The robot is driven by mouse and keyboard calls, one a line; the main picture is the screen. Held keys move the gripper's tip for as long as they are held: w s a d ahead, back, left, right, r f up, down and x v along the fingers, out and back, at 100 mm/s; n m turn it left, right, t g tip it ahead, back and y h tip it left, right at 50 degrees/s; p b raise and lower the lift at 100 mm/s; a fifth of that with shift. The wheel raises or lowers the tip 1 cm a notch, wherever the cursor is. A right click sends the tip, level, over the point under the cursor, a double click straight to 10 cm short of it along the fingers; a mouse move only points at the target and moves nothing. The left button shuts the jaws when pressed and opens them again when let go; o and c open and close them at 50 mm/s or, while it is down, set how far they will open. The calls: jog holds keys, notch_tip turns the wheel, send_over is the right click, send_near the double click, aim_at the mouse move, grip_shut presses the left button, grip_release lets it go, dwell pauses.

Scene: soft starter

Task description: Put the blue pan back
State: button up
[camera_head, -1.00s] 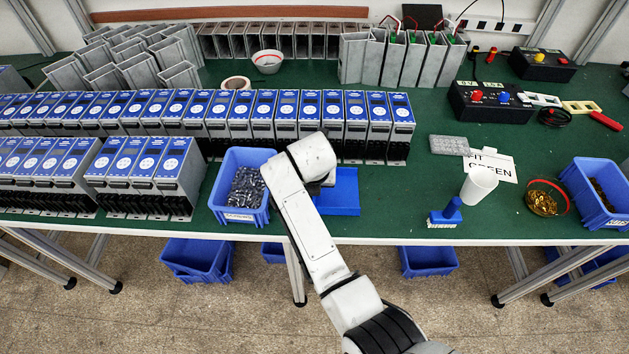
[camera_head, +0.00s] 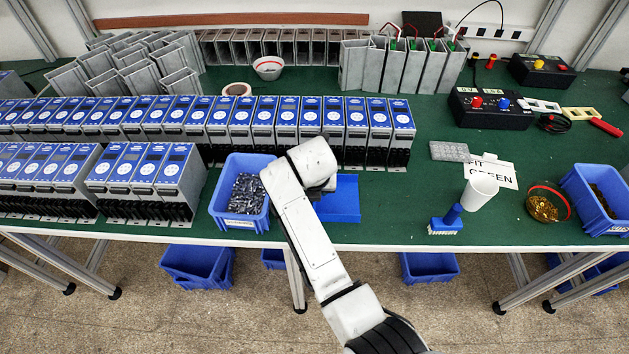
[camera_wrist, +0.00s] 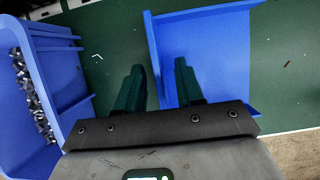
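The blue pan (camera_head: 342,205) lies on the green table near its front edge, right of a blue bin of small dark parts. In the wrist view the pan (camera_wrist: 212,50) shows a flat floor and a raised left wall. My gripper (camera_wrist: 159,66) is open above the pan's left side. Its two dark green fingers stand apart, with the raised wall running between them in the picture. I cannot tell whether they touch it. In the head view my arm's end covers part of the pan's left side and hides the fingers.
The parts bin (camera_head: 236,222) stands close left of my gripper, also in the wrist view (camera_wrist: 62,75). Rows of blue-faced units (camera_head: 330,130) stand behind. Clear table lies between pan and brush.

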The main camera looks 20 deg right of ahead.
jog(key=v, duration=1.1)
jog(key=shift+b, duration=0.35)
jog(key=s+d+f+m, duration=0.3)
jog(key=s+d+f+m+g, duration=0.1)
jog(key=s+d+f+m, duration=0.2)
jog(key=s+m, duration=0.1)
jog(key=s+d+f+m, duration=0.2)
jog(key=s+m, duration=0.6)
jog(key=s, duration=0.1)
jog(key=s+d+f+m+g, duration=0.1)
jog(key=s+d+f+m, duration=0.2)
jog(key=s+m, duration=0.6)
jog(key=s+d+f+m+g+y, duration=0.1)
jog(key=s+d+f+m, duration=0.1)
jog(key=s+m, duration=0.7)
jog(key=shift+s+d+f, duration=0.2)
jog(key=shift+s+d, duration=0.55)
jog(key=shift+s, duration=0.2)
